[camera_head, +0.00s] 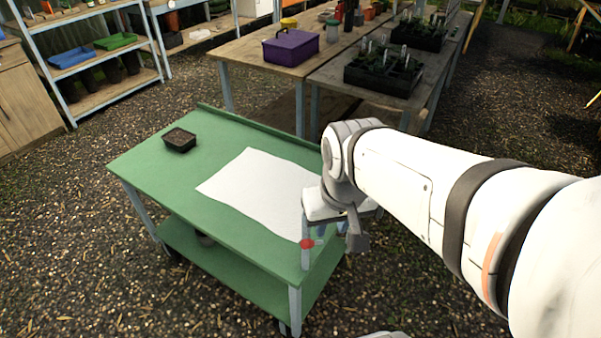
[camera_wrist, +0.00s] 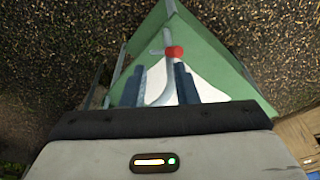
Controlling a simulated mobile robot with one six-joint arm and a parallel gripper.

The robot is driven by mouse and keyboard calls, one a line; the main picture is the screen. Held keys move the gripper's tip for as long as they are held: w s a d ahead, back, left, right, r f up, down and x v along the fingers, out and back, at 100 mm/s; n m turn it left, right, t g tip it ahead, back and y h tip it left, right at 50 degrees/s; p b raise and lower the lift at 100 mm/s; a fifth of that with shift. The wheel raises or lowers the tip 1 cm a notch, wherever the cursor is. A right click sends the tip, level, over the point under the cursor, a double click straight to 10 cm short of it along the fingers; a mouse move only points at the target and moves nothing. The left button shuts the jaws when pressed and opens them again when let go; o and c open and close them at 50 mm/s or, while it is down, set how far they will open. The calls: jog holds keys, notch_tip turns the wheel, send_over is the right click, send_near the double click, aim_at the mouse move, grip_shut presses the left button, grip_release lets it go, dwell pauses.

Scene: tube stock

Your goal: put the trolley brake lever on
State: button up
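The green trolley (camera_head: 160,160) stands in front of me. Its brake lever has a red knob (camera_head: 306,243) on a grey stem (camera_head: 305,260) at the trolley's near right corner. In the wrist view the red knob (camera_wrist: 174,52) shows just past the fingertips, with a grey rod near it. My gripper (camera_head: 331,230) is close to the right of the knob in the head view. Its two dark blue fingers (camera_wrist: 168,72) are apart, and nothing is visibly held. I cannot tell how near the knob is in depth. The lever's lower end is not clear.
A white sheet (camera_head: 257,184) and a small dark tray (camera_head: 179,140) lie on the trolley top. Wooden benches (camera_head: 245,80) with a purple box (camera_head: 291,46) and plant trays (camera_head: 384,69) stand behind. Shelves (camera_head: 105,93) are at the left. The gravel around the trolley is clear.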

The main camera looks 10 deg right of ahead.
jog(key=shift+w+d+r+m, duration=0.1)
jog(key=shift+w+r+m, duration=0.05)
jog(key=shift+w+m, duration=0.2)
jog(key=shift+c, duration=0.7)
jog(key=w+m+g, duration=0.1)
jog(key=w+d+m+g+y, duration=0.1)
jog(key=w+m, duration=0.1)
jog(key=w+d+m+g, duration=0.1)
jog(key=w, duration=0.1)
jog(key=shift+w+r+m+y+p, duration=0.15)
jog(key=shift+r+m+y+p, duration=0.15)
jog(key=shift+r+m+p, duration=0.1)
grip_shut()
jog(key=w+d+m+g+y, duration=0.2)
jog(key=w+d+m, duration=0.1)
jog(key=w+m, duration=0.3)
jog(key=shift+w+d+f+y+p, duration=0.2)
jog(key=shift+d+f+y+p, duration=0.1)
jog(key=shift+d+f+y, duration=0.1)
